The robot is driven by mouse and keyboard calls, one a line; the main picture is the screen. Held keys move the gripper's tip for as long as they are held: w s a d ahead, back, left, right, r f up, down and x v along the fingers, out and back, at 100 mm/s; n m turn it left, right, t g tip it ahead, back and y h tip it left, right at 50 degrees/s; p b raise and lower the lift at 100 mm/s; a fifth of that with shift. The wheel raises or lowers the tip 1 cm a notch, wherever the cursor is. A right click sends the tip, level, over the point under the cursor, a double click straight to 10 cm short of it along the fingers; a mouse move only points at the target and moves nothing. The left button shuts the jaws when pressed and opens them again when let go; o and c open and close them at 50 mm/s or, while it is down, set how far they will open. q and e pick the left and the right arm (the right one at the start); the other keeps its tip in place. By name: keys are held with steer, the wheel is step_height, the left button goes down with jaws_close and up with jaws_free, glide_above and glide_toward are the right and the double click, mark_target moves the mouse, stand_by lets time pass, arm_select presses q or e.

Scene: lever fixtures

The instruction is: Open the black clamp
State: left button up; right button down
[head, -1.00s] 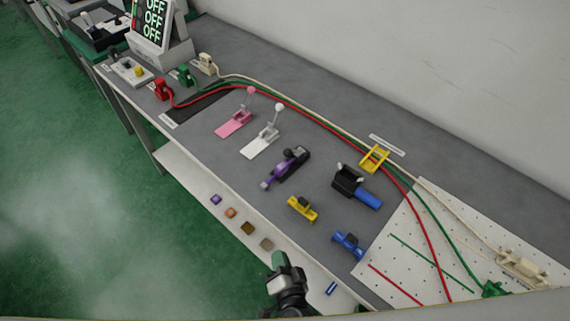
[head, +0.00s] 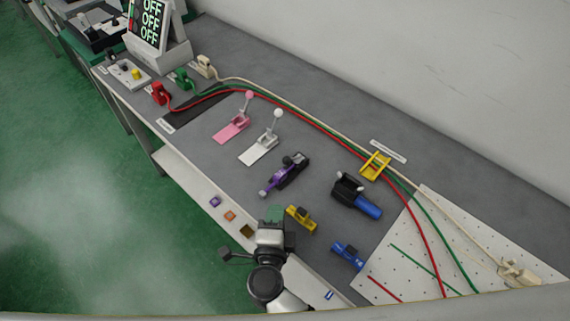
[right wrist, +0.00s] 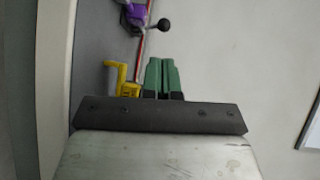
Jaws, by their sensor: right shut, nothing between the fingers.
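A black clamp-like fixture with a blue handle (head: 347,187) lies on the grey bench in the head view, right of the middle. I take it to be the black clamp; whether it is open or shut I cannot tell. My right gripper (head: 275,213) is over the bench's front edge, beside the yellow clamp (head: 301,219) and apart from the black fixture. In the right wrist view its green fingers (right wrist: 162,78) are together with nothing between them. The black fixture is not clearly visible there. My left gripper is not in view.
A purple fixture with a black knob (head: 286,173), white lever (head: 262,147), pink lever (head: 235,127) and blue clamp (head: 347,256) stand on the bench. Red, green and cream cables run behind them to a white pegboard (head: 420,235). A wall rises behind.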

steer(key=shift+w+d+r+m+g+h, duration=0.2)
steer(key=shift+w+m, duration=0.15)
steer(key=shift+w, duration=0.25)
steer(key=shift+w+d+r+m+g+h, duration=0.1)
steer(key=shift+w+d+r+m+h, duration=0.1)
steer(key=shift+w+m, duration=0.3)
steer(key=shift+s+a+r, duration=0.1)
steer(key=b, duration=0.3)
glide_toward(293, 158)
steer(key=w, duration=0.3)
steer(key=shift+w+a, duration=0.25)
steer(key=shift+a, duration=0.15)
steer(key=shift+w+d, duration=0.1)
steer(key=shift+w, duration=0.4)
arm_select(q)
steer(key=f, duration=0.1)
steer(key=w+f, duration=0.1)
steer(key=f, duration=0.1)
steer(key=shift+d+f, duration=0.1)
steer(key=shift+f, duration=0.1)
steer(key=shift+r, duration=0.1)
